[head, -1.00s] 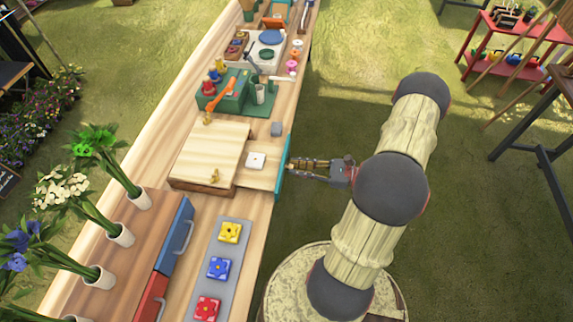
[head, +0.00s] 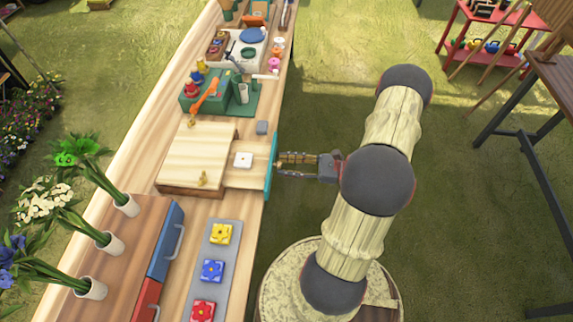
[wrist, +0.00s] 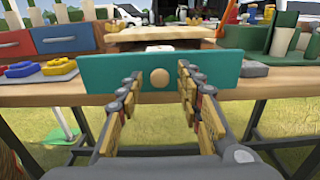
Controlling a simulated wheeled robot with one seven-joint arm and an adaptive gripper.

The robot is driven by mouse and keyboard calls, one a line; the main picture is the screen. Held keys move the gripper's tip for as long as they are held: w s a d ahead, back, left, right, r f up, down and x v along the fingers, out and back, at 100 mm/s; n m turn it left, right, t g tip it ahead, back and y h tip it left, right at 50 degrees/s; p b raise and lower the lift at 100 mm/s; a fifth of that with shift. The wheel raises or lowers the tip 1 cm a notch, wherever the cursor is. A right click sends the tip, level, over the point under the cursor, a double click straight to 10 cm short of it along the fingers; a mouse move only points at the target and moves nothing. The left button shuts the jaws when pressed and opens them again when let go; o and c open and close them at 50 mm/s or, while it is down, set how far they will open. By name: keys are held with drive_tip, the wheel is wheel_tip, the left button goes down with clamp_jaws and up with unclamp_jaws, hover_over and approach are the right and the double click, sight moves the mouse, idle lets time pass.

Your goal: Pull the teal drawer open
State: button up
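The teal drawer front (head: 270,166) stands out from the wooden box (head: 197,156), with the drawer's pale interior showing between them. A white square piece with a small mark (head: 243,160) lies in the drawer. In the wrist view the teal front (wrist: 220,70) faces me, with a round wooden knob (wrist: 159,78) at its middle. My gripper (head: 278,164) is at the drawer front from the right. In the wrist view my gripper's fingers (wrist: 160,73) are apart, one on each side of the knob, with visible gaps. I cannot tell whether the fingertips touch the teal face.
A grey tray (head: 226,262) with yellow, blue and red flower tiles lies nearer on the table. Blue and red drawers (head: 165,240) and potted flowers (head: 112,243) are at lower left. A green stand (head: 240,108) is beyond the box. Open grass lies right of the table.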

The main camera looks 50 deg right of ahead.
drive_tip(key=v, duration=1.1)
drive_tip(key=shift+s+d, duration=0.3)
drive_tip(key=s+a+f+n+g, duration=0.2)
drive_tip(key=s+a+f+g, duration=0.1)
drive_tip(key=a+f, duration=0.15)
drive_tip(key=s+a+r+n+g, duration=0.35)
drive_tip(key=r+n+g, duration=0.2)
drive_tip(key=g, duration=0.25)
drive_tip(key=w+a+r+n+g+h, duration=0.1)
drive_tip(key=w+a+r+n+h, duration=0.3)
drive_tip(key=r+n, duration=0.35)
drive_tip(key=w+a+r+n+g+h, duration=0.2)
drive_tip(key=a+r+n+h, duration=0.2)
drive_tip(key=r+n+h, duration=0.3)
drive_tip(key=w+a+r+n+t, duration=0.1)
drive_tip(key=a+r+n+t, duration=0.4)
drive_tip(key=a+r, duration=0.9)
drive_tip(key=shift+a+r+n, duration=0.3)
drive_tip(key=shift+a+n, duration=0.15)
drive_tip(key=shift+n, duration=0.25)
